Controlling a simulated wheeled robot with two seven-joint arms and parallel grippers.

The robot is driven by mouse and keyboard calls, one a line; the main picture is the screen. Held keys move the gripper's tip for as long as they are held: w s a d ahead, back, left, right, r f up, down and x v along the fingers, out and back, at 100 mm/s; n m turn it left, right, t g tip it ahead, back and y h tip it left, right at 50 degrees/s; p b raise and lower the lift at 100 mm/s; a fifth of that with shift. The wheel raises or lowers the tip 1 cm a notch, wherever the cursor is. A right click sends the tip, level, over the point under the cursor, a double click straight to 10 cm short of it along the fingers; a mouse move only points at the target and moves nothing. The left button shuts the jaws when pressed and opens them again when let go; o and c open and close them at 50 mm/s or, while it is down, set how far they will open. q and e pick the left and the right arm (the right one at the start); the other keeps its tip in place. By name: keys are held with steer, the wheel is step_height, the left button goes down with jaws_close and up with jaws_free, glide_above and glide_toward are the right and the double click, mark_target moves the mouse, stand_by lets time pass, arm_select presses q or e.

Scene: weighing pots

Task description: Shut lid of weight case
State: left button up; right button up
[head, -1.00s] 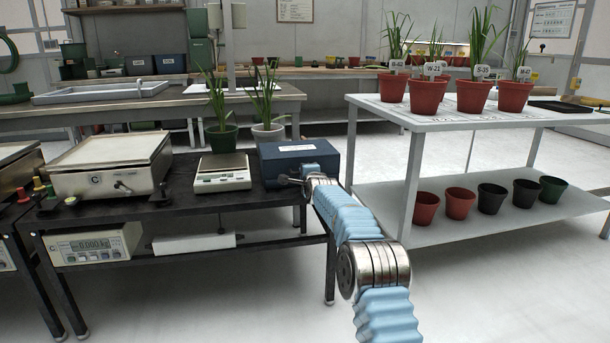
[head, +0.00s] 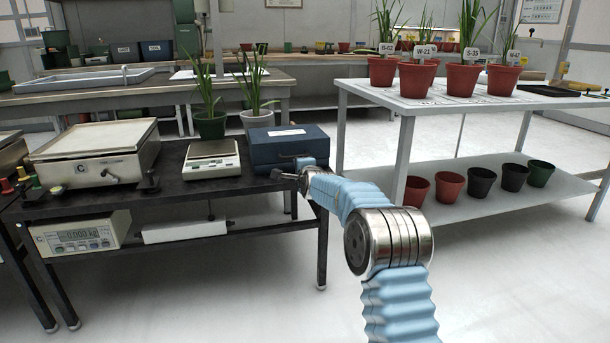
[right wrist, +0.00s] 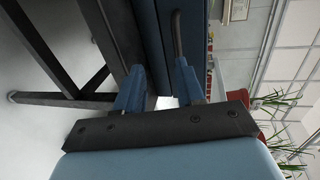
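The weight case (head: 272,153) is a dark blue box with a white label on top, at the right end of the black table. Its lid looks down in the head view; I cannot tell whether it is fully closed. My right gripper (head: 284,177) is at the front of the case, low near the table edge. In the right wrist view the case front (right wrist: 150,30) with a metal handle (right wrist: 178,36) lies just beyond the fingers. The right gripper (right wrist: 160,88) has its fingers apart, with nothing visibly held between them. My left gripper is out of view.
A small white scale (head: 211,160) stands left of the case, and a large balance (head: 90,155) further left. A white two-level table (head: 440,108) with pots is to the right. The floor between is clear.

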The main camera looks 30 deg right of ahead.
steer(key=v, duration=0.8)
steer(key=shift+r+p, duration=0.25)
steer(key=shift+p, duration=0.05)
